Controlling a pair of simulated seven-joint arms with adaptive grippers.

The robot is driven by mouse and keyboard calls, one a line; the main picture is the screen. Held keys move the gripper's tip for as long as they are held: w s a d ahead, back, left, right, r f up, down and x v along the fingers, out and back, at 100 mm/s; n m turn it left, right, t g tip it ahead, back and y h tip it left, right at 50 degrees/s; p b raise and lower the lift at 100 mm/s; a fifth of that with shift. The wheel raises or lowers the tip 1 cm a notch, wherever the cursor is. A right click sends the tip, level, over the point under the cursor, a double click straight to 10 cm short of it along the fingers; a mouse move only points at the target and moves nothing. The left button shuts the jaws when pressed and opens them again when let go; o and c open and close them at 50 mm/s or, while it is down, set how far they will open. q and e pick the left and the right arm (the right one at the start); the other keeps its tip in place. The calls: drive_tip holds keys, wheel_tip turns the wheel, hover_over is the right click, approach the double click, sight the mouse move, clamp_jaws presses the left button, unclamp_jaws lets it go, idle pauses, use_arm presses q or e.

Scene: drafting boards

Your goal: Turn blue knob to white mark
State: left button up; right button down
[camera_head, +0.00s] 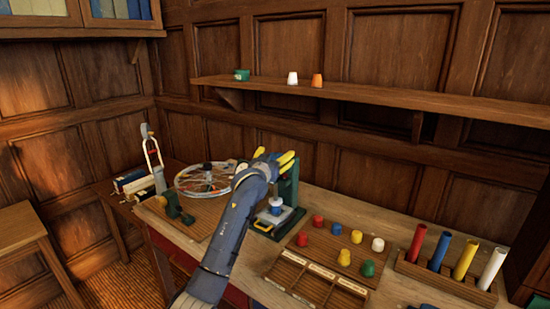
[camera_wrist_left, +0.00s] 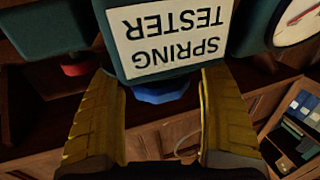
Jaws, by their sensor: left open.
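The green spring tester (camera_head: 291,188) stands on the bench just right of my left forearm. In the left wrist view its white SPRING TESTER label (camera_wrist_left: 168,35) appears upside down. A blue knob (camera_wrist_left: 160,93) shows below the label, its upper part hidden by the tester. My left gripper (camera_head: 275,157) is open at the top of the tester. In the wrist view its yellow fingers (camera_wrist_left: 160,85) stand on either side of the blue knob, with gaps visible. I cannot make out a white mark on the knob's surround. My right gripper is not in view.
A red knob (camera_wrist_left: 75,66) and a dial gauge (camera_wrist_left: 298,22) flank the label. A spoked wheel (camera_head: 203,179) lies left of my arm. Coloured pegs (camera_head: 344,257) and a compartment tray (camera_head: 300,285) lie to the right, with upright tubes (camera_head: 465,257) farther right. A shelf (camera_head: 380,92) runs above.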

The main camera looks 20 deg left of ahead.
use_arm(q)
drive_tip(key=shift+s, duration=0.15)
drive_tip(key=s, duration=1.1)
drive_tip(key=shift+s+a, duration=0.25)
drive_tip(key=shift+s, duration=0.1)
